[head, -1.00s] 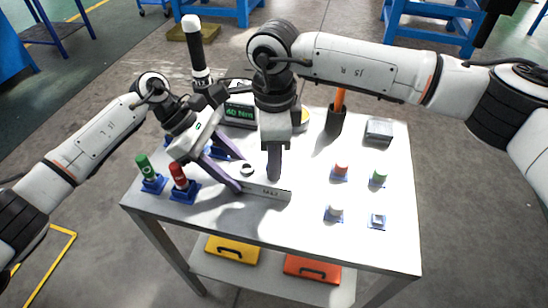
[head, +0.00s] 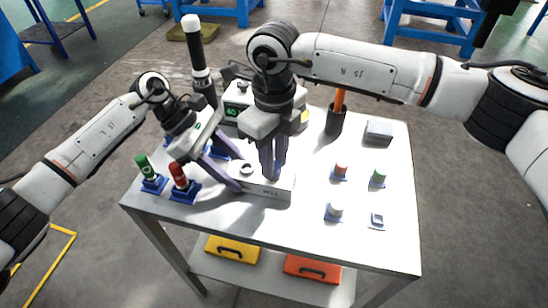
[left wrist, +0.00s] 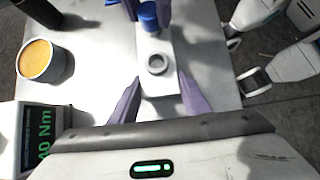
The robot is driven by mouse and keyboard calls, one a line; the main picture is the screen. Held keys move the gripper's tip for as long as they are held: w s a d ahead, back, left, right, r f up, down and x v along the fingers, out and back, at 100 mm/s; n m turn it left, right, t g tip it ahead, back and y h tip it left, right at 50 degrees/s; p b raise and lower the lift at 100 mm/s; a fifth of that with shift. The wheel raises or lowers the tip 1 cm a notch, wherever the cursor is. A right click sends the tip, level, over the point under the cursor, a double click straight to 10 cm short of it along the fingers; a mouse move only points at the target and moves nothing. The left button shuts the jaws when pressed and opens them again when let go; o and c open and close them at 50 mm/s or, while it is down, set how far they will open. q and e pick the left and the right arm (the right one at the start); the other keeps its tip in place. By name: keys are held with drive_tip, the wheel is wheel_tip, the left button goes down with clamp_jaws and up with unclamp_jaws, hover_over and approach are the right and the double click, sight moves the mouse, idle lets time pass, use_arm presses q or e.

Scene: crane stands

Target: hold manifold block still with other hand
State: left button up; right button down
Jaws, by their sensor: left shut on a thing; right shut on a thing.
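The pale manifold block (head: 265,189) lies on the table near its front edge, with a round ringed port (left wrist: 157,64) on top. My left gripper (head: 233,168) is shut on the block's left end; its purple fingers flank the block in the left wrist view (left wrist: 159,108). My right gripper (head: 271,172) points down over the block's right part and is shut on a small blue cylindrical piece (left wrist: 148,16). That piece stands at the block's far end in the left wrist view. Whether it is seated in a port cannot be told.
Green (head: 146,169) and red (head: 179,177) cylinders stand in blue holders at left. Small capped parts, including a red one (head: 340,170), sit at right. Behind are a torque display (head: 236,110), a black cup with orange handle (head: 336,119) and a grey box (head: 378,132).

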drive_tip(key=shift+m, duration=1)
drive_tip(key=c, duration=1.4)
unclamp_jaws()
drive_tip(key=shift+c, duration=0.8)
